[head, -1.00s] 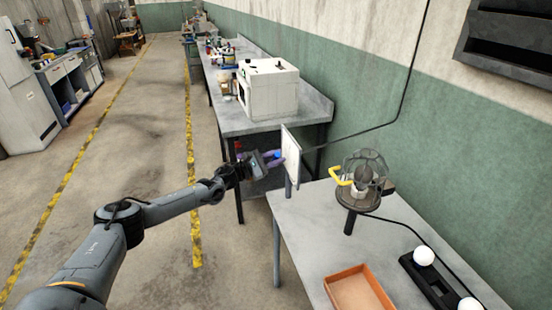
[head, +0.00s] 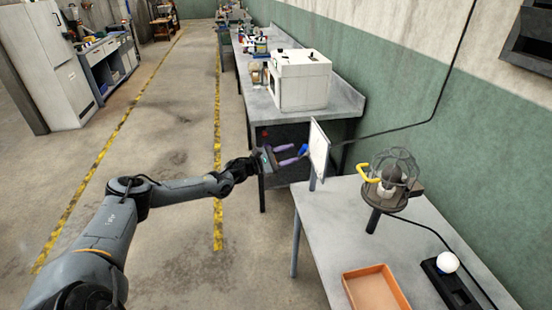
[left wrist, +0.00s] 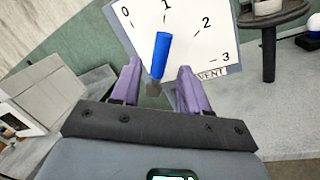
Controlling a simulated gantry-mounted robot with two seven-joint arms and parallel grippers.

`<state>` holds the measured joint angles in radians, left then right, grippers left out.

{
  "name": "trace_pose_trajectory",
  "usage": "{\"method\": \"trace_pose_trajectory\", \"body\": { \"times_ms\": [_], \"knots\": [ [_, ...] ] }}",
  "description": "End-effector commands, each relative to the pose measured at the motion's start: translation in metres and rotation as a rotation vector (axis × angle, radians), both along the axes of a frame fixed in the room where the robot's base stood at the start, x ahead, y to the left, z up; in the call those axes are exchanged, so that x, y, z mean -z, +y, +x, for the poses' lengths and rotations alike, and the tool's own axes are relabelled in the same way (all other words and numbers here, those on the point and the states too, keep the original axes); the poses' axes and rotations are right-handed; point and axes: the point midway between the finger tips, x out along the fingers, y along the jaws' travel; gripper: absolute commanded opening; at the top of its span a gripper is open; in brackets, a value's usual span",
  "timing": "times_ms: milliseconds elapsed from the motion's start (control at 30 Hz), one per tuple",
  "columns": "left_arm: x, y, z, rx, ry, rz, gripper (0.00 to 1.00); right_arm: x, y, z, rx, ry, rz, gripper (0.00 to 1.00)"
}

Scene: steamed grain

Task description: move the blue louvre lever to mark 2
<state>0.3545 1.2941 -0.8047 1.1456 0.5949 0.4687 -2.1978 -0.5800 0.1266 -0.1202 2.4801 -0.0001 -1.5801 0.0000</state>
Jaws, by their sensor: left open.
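The white vent panel (left wrist: 205,25) carries marks 0 to 3 and the word VENT. In the left wrist view the blue lever (left wrist: 161,50) points up towards mark 1. In the head view the panel (head: 319,148) stands edge-on at the grey table's left edge, with the lever (head: 303,149) on its left face. My left gripper (head: 288,155) is in front of that face. In the left wrist view its purple fingers (left wrist: 159,74) are open, one on each side of the lever, with gaps visible. My right gripper is not in view.
On the near table (head: 338,222) stand a caged lamp (head: 393,180) with a yellow handle, an orange tray (head: 376,289) and a black holder with a white bulb (head: 447,262). A white box-shaped machine (head: 300,80) stands on the farther bench. The floor to the left is clear.

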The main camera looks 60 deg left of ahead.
Motion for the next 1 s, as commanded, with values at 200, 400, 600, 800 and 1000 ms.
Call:
{"method": "trace_pose_trajectory", "body": {
  "times_ms": [200,400,600,800,1000],
  "knots": [
    [0.004,0.005,-0.029,0.001,0.004,0.002,0.45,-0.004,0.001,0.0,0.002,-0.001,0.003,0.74],
    [0.005,0.008,-0.044,-0.001,0.002,0.0,0.45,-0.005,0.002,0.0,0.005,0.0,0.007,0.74],
    [0.005,0.009,-0.049,0.0,0.0,-0.001,0.45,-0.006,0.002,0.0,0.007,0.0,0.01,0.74],
    [0.005,0.009,-0.049,0.001,-0.001,-0.001,0.45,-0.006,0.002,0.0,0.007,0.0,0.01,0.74],
    [0.005,0.009,-0.049,0.003,0.006,-0.041,0.17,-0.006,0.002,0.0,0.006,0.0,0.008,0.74]
  ]
}}
